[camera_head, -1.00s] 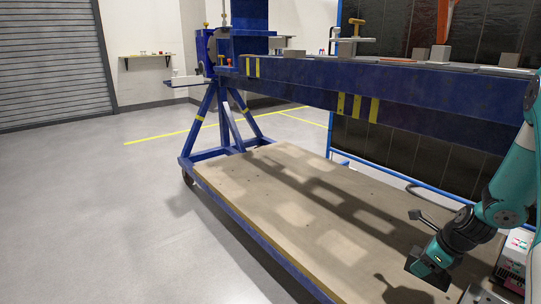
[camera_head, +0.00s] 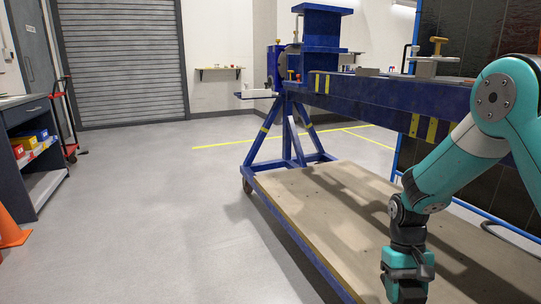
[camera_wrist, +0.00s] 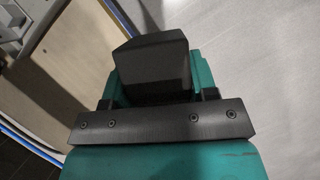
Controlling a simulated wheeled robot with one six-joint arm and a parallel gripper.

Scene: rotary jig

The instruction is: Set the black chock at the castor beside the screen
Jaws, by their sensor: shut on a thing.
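The black chock (camera_wrist: 153,65) fills the middle of the wrist view as a dark block between the green fingers. My gripper (camera_head: 404,292) is shut on it, low at the bottom edge of the head view, in front of the wooden deck. The chock is hardly distinguishable in the head view. The dark screen (camera_head: 395,185) with a blue frame stands behind the jig at right. No castor is visible right beside the screen; my arm and the deck cover part of that area.
Grey floor (camera_head: 150,230) lies open to the left of the deck. A cabinet (camera_head: 30,150) with bins, a red trolley (camera_head: 67,120) and an orange cone (camera_head: 10,230) stand at far left. The blue beam (camera_head: 375,95) runs above the deck.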

